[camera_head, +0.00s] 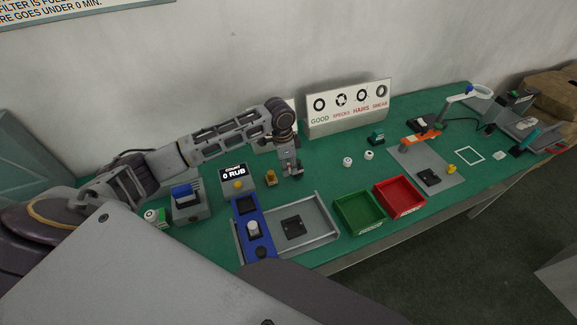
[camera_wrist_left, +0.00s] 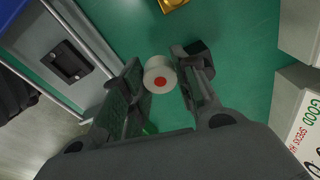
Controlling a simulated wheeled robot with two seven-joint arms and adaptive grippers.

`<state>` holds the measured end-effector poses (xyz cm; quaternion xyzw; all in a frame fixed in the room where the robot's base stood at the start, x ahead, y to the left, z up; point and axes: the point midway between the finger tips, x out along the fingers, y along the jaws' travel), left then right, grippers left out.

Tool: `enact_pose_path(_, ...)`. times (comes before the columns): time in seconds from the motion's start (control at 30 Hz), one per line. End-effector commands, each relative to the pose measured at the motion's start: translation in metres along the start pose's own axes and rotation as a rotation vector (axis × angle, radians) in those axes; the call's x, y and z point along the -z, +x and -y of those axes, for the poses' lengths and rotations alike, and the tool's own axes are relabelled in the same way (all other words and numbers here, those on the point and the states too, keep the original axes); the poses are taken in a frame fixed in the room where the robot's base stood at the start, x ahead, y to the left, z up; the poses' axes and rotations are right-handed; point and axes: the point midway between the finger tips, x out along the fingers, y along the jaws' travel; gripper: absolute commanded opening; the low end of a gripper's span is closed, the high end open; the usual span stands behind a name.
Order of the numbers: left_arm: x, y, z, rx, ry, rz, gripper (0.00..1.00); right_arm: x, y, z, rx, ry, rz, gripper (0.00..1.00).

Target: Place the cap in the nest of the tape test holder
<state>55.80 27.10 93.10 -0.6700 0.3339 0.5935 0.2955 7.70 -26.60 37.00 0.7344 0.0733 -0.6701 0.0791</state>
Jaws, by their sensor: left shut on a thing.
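My left gripper (camera_head: 292,174) hangs over the green table, in front of the sign board. In the left wrist view its fingers (camera_wrist_left: 168,85) are shut on a white round cap (camera_wrist_left: 153,68) with a red dot on its face. In the head view the cap is mostly hidden by the fingers. A grey tray (camera_head: 318,219) with a black square nest (camera_head: 293,227) lies in front of the gripper; the nest also shows in the left wrist view (camera_wrist_left: 70,62). A second black nest (camera_head: 428,177) sits on a grey plate farther right. I cannot tell which belongs to the tape test holder.
A brass piece (camera_head: 271,177) is near the gripper. Green (camera_head: 360,213) and red (camera_head: 400,195) bins stand at right.

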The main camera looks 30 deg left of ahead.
Motion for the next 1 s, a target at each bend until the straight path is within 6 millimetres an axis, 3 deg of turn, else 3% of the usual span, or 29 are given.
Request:
enact_pose_path(0.57, -0.0001, 0.0003, 0.0001, 0.002, -0.013, 0.0, 0.18, 0.0006, 0.0, 0.003, 0.003, 0.001, -0.001, 0.0)
enact_pose_path(1.0, -0.0028, 0.0004, -0.0001, 0.024, -0.194, 0.001, 0.18, 0.0008, 0.0, 0.0037, 0.004, 0.002, -0.001, 0.0)
